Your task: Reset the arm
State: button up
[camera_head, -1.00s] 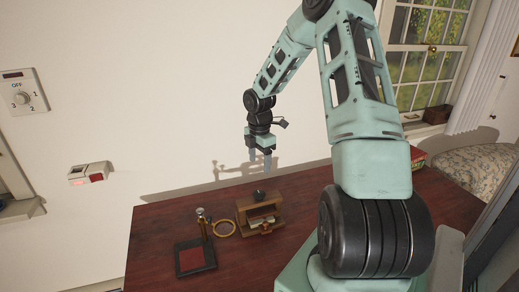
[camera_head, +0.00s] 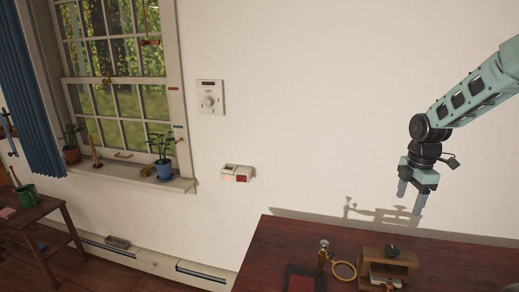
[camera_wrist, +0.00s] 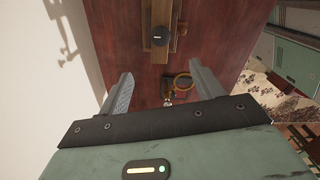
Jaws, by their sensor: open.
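My gripper (camera_head: 409,199) hangs at the right of the head view, pointing down above the dark red table (camera_head: 290,240). It is open, with nothing between its fingers. In the wrist view my gripper (camera_wrist: 160,83) shows its two fingers spread wide, with the table top below. A small wooden box (camera_head: 405,262) with a black knob on top stands on the table beneath the gripper, apart from it. The box also shows at the top of the wrist view (camera_wrist: 160,18).
A magnifier stand with a brass ring (camera_head: 343,270) stands left of the box. A dial panel (camera_head: 210,98) and a small white-and-red switch box (camera_head: 237,173) are on the wall. A window with potted plants (camera_head: 163,155) and a side table (camera_head: 45,225) are at left.

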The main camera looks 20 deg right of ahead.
jog(key=s+a+r+m, duration=0.1)
jog(key=a+r, duration=0.1)
jog(key=a, duration=1.2)
jog(key=s+a+r+m, duration=0.1)
jog(key=a+r, duration=0.1)
jog(key=a, duration=1.2)
jog(key=s+a+m, duration=0.2)
jog(key=s+a, duration=0.6)
jog(key=s, duration=0.2)
jog(key=s+a+r+m+b, duration=0.1)
jog(key=s+a+m, duration=0.2)
jog(key=s+a, duration=0.5)
jog(key=s, duration=0.2)
jog(key=shift+s+a+y, duration=0.2)
jog(key=shift+s+y, duration=0.1)
jog(key=shift+s, duration=0.1)
